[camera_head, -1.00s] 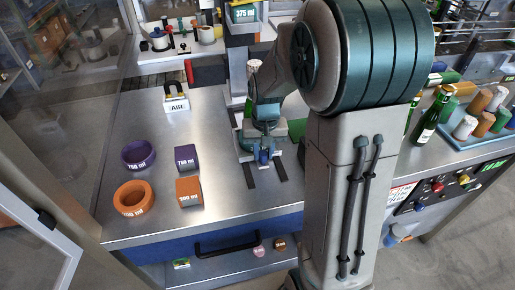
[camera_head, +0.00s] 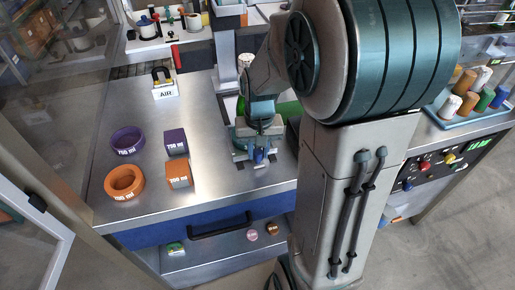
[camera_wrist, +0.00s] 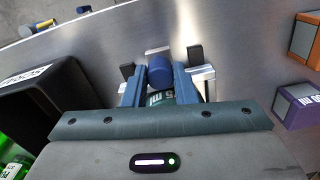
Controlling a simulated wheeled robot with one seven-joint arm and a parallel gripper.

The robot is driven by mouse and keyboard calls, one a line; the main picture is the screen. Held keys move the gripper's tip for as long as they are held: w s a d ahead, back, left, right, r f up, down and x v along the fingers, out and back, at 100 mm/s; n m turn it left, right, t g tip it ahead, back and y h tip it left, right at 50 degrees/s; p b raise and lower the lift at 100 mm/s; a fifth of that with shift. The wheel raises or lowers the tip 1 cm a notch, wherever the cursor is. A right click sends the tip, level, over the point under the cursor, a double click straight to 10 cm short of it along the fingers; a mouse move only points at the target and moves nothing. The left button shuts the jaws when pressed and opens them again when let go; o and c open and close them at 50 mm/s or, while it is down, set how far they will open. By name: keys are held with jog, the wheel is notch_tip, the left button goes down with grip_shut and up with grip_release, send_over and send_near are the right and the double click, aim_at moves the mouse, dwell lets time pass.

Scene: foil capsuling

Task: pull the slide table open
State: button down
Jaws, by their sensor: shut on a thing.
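My gripper (camera_head: 258,155) is low over the steel bench, near its front edge. In the wrist view my gripper (camera_wrist: 160,82) has its two blue fingers closed on a blue round knob (camera_wrist: 160,70), the slide table's handle. The knob also shows small in the head view (camera_head: 259,156). A silver part of the slide table (camera_wrist: 203,74) shows beside the fingers, near two dark rail ends (camera_wrist: 195,55). A green lettered cylinder (camera_wrist: 170,97) lies just behind the knob, partly hidden by my gripper. My arm hides much of the slide table in the head view.
A blue drawer front (camera_head: 150,235) with a black handle is below. Bare steel lies between blocks and gripper.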

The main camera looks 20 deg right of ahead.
jog(key=c, duration=1.2)
grip_release()
jog(key=shift+o, duration=0.2)
jog(key=shift+r, duration=0.1)
notch_tip(320, 180, up, 14)
jog(key=shift+d+b, duration=0.15)
jog(key=shift+b, duration=0.2)
jog(key=s+a+f+n+t, duration=0.1)
jog(key=s+f, duration=0.1)
jog(key=s, duration=0.4)
jog(key=s+a+f+n+t, duration=0.2)
jog(key=s+f, duration=0.1)
jog(key=s, duration=0.2)
jog(key=shift+s+a, duration=0.3)
jog(key=shift+s, duration=0.05)
